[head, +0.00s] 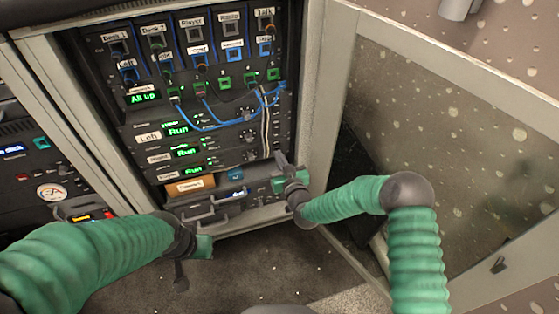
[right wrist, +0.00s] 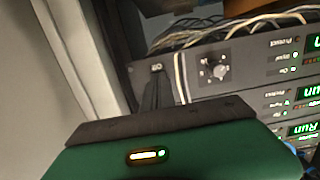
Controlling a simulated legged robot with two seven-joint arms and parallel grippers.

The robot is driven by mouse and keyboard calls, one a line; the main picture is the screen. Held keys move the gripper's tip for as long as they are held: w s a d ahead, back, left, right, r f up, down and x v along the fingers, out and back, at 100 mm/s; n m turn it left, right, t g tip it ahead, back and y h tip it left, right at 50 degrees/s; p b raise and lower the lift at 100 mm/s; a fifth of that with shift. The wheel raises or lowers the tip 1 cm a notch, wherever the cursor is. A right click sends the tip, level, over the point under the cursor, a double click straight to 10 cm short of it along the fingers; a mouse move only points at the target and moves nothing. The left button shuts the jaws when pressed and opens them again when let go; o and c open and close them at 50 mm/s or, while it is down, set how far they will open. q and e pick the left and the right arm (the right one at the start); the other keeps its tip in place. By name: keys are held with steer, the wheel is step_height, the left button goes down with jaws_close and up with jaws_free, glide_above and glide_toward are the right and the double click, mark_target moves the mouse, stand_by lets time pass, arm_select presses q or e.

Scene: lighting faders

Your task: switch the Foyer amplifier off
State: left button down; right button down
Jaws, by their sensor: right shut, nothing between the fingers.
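Several amplifier units with green "Run" displays sit in the rack. The lowest of these displays (head: 193,170) has a small label beside it that I cannot read surely. My right gripper (head: 280,160) is shut and empty at the right edge of the amplifier fronts.
Blue cables (head: 215,126) hang across the front above the amplifiers. A drawer with handles (head: 215,210) is below them. An open glazed door (head: 430,140) stands to the right. Another rack with a round gauge (head: 52,192) is at left.

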steer(key=shift+w+t+b, duration=0.3)
steer(key=shift+t+b, duration=0.2)
steer(key=shift+t, duration=0.1)
steer(key=shift+a+r, duration=0.2)
stand_by(1.1)
